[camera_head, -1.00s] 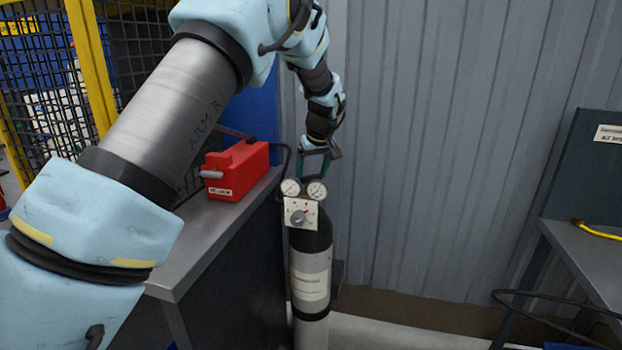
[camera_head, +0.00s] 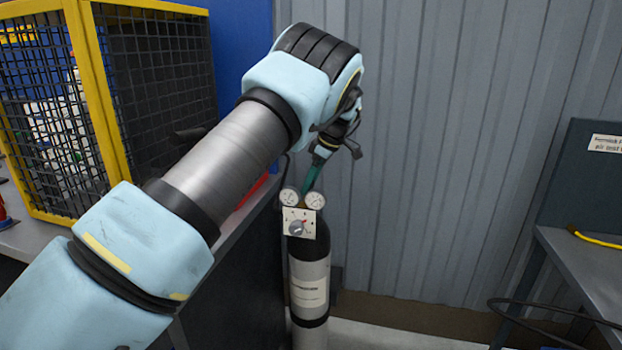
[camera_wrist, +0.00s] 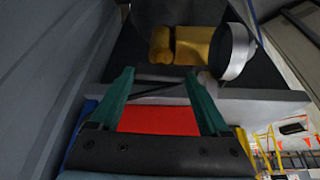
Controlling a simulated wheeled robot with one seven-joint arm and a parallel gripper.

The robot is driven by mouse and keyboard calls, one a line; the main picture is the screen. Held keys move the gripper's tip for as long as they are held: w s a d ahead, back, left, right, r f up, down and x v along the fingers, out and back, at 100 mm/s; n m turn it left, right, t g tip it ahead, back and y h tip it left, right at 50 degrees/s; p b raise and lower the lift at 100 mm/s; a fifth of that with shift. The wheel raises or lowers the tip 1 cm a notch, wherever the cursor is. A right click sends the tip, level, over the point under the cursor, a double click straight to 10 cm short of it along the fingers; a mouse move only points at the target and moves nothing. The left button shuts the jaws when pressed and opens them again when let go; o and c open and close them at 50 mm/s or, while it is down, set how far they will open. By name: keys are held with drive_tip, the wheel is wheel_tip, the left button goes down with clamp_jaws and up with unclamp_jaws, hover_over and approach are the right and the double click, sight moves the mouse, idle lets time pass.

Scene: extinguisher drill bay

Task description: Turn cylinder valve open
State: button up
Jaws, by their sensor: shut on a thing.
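The gas cylinder (camera_head: 310,285), black on top and pale grey below, stands upright beside the bench. Two round gauges (camera_head: 315,200) and a white panel (camera_head: 307,216) with a grey knob are at its top. My gripper (camera_head: 307,189) comes down behind the gauges, its green fingers seen nearly edge-on. In the wrist view my gripper (camera_wrist: 160,74) has its fingertips just short of the brass valve fitting (camera_wrist: 195,46), with a silver-rimmed gauge (camera_wrist: 237,52) to the right. It is shut on the valve at the cylinder top; the gripped part is not clearly visible.
A dark bench (camera_head: 240,290) stands close left of the cylinder. A red case (camera_head: 252,190) on it is mostly hidden by my arm. A yellow-framed mesh cage (camera_head: 85,100) is farther left. The corrugated wall (camera_head: 440,150) is behind.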

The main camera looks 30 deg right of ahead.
drive_tip(key=shift+n, duration=0.5)
drive_tip(key=o, duration=1.2)
drive_tip(key=v, duration=0.5)
drive_tip(key=b+v, duration=0.1)
drive_tip(key=v, duration=0.4)
drive_tip(key=shift+w+d+r+b, duration=0.1)
drive_tip(key=shift+d+r+b, duration=0.1)
drive_tip(key=shift+r+b, duration=0.15)
